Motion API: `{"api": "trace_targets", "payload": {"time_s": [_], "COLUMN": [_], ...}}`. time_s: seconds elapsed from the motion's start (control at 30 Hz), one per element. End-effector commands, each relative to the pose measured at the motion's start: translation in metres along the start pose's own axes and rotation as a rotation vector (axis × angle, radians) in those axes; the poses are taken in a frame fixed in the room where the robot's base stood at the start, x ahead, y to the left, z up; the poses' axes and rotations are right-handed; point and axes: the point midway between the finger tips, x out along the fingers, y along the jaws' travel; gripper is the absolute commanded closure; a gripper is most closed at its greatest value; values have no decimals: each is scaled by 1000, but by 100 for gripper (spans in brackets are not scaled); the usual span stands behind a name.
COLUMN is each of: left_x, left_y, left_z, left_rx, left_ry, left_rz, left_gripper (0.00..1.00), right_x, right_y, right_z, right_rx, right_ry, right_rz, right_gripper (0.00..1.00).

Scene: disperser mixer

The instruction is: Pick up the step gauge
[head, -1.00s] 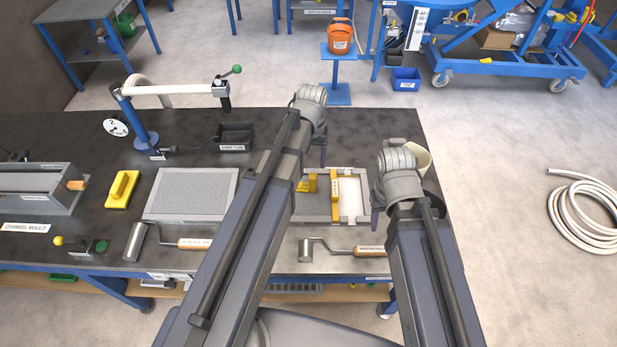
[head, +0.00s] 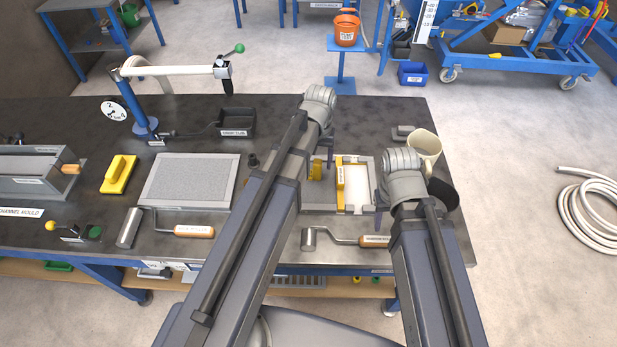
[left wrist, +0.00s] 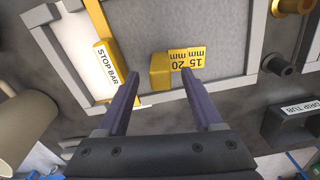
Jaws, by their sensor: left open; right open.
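The step gauge (left wrist: 186,59) is a small yellow stepped block marked 15 mm and 20 mm. It lies on the grey surface inside a metal frame (left wrist: 231,78). In the head view the step gauge (head: 316,169) is partly hidden behind my left arm. My left gripper (left wrist: 161,72) is open above the frame, its fingers pointing toward the gauge. Nothing is between the fingertips that I can tell is held. My right gripper (head: 376,200) is open at the frame's right side, mostly hidden by its own wrist.
A yellow stop bar (left wrist: 107,70) crosses the frame left of the gauge in the wrist view. The drip tub (left wrist: 292,120) and a cream jug (head: 425,146) stand nearby. A roller (head: 309,238) lies in front, a yellow float (head: 118,174) at left.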

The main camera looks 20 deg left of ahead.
Motion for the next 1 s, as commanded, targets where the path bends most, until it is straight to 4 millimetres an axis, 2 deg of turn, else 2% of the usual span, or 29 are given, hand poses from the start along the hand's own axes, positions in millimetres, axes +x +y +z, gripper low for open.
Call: {"api": "trace_targets", "payload": {"time_s": [0.03, 0.1, 0.4, 1.0], "left_x": [13, 18, 17, 17], "left_y": [0, 0, 0, 0], "left_z": [0, 0, 0, 0], "left_rx": [0, 0, -1, 0], "left_ry": [0, 0, 0, 0], "left_rz": [0, 0, 0, 0], "left_gripper": [32, 32, 32, 100], "right_x": [13, 18, 17, 17], "right_y": [-1, -2, -2, -2], "right_z": [-1, -1, -1, -1], "right_rx": [0, 0, 0, 0], "right_ry": [0, 0, 0, 0], "right_rz": [0, 0, 0, 0], "right_gripper": [50, 50, 50, 50]}}
